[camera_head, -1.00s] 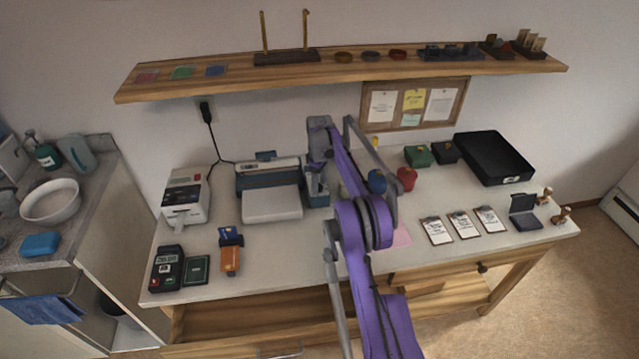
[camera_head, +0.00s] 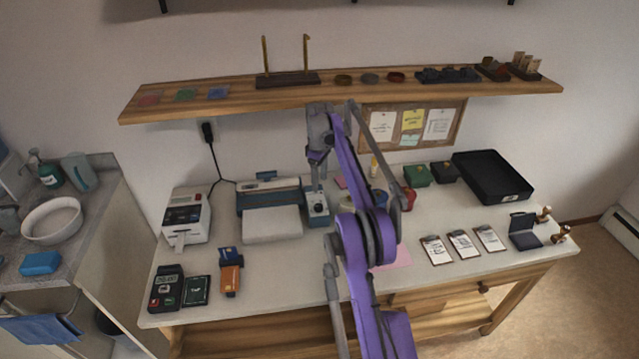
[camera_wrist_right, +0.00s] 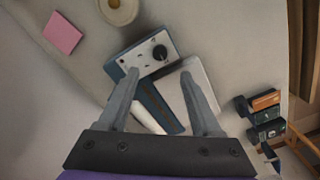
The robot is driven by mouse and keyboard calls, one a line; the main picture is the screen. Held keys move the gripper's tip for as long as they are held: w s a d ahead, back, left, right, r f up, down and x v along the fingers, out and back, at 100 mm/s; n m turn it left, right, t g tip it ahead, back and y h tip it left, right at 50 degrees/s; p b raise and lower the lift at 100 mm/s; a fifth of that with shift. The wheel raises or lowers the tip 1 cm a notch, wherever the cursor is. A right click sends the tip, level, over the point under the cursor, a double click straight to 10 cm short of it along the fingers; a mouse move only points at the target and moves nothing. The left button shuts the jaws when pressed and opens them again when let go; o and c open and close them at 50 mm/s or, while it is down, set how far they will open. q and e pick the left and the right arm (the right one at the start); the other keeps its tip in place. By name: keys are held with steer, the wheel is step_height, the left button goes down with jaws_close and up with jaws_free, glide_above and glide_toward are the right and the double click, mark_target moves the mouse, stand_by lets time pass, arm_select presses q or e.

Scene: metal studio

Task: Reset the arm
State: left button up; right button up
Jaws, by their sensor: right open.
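My right arm, purple and grey, reaches up over the desk in the head view. Its gripper (camera_head: 316,160) hangs at the top of the arm, in front of the wall and above the right end of the blue-grey printer-like machine (camera_head: 268,195). In the right wrist view the gripper (camera_wrist_right: 160,78) is open, with two grey fingers apart and nothing between them. Beyond the fingers are the machine's control box with a black knob (camera_wrist_right: 160,53) and its pale tray (camera_wrist_right: 198,88). My left gripper is in neither view.
A wooden shelf (camera_head: 220,99) with small items spans the wall above the desk (camera_head: 330,265). A white label printer (camera_head: 186,216) stands left; clipboards (camera_head: 463,244) and a black tray (camera_head: 492,177) lie right. A pink note pad (camera_wrist_right: 62,33) shows in the wrist view.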

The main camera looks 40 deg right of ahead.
stand_by(0.4)
steer(key=s+a+r+m+t, duration=0.1)
steer(key=s+a+r, duration=0.4)
steer(key=a, duration=0.5)
steer(key=s+a+r+m+t, duration=0.15)
steer(key=s+a+r, duration=0.35)
steer(key=a, duration=0.5)
steer(key=s+a+f+m+t, duration=0.1)
steer(key=s+a+f, duration=0.2)
steer(key=s, duration=0.4)
steer(key=s+a+f+t, duration=0.1)
steer(key=s+a+f, duration=0.2)
steer(key=s+a, duration=0.2)
steer(key=s+a+f+m+t, duration=0.1)
steer(key=s+a+f, duration=0.3)
steer(key=s, duration=0.7)
steer(key=shift+a+m, duration=0.35)
steer(key=shift+a, duration=0.2)
